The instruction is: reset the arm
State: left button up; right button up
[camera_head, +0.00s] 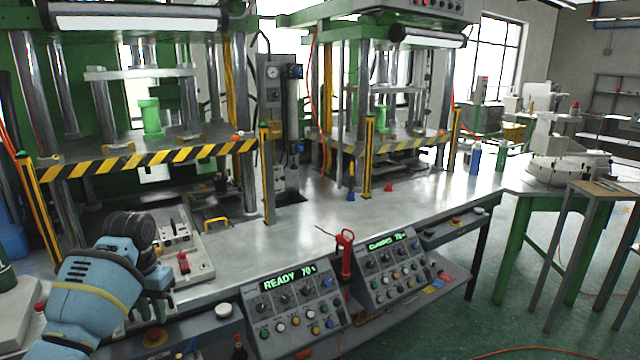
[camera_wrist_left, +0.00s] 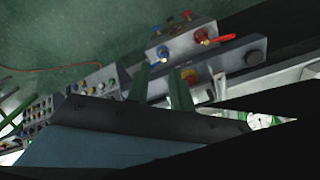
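My left arm (camera_head: 95,290) comes in at the lower left of the head view, with a light blue shell and dark joints. My left gripper is partly hidden there beside the forearm, low over the front of the bench. In the left wrist view, two dark green finger-like pieces stand apart above the black gripper body, with nothing seen between them; I take them as the fingers of my left gripper (camera_wrist_left: 161,88). They show in front of grey control boxes. My right arm and gripper are not in view.
A metal bench (camera_head: 300,222) holds two presses with striped guards (camera_head: 150,158). Control panels (camera_head: 293,309), one reading READY, line its front edge. A red-handled tool (camera_head: 346,254) stands between them. A fixture plate (camera_head: 190,262) lies near my left arm. The middle of the bench is mostly clear.

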pick_arm(q)
jog(key=s+d+f+m+t, duration=0.15)
jog(key=s+d+f, duration=0.35)
jog(key=f, duration=0.9)
jog(key=s+d+f+t, duration=0.3)
jog(key=s+f, duration=0.3)
jog(key=f, duration=0.7)
jog(key=s+d+f+t+h, duration=0.1)
jog(key=s+d+f, duration=0.15)
jog(key=s, duration=0.35)
jog(key=s+d+f+t, duration=0.1)
jog(key=s+d+f, duration=0.15)
jog(key=s, duration=0.35)
jog(key=s+d+r+t, duration=0.1)
jog(key=s+r+t, duration=0.2)
jog(key=s, duration=1)
jog(key=shift+d+h, duration=0.2)
jog(key=shift+h, duration=0.2)
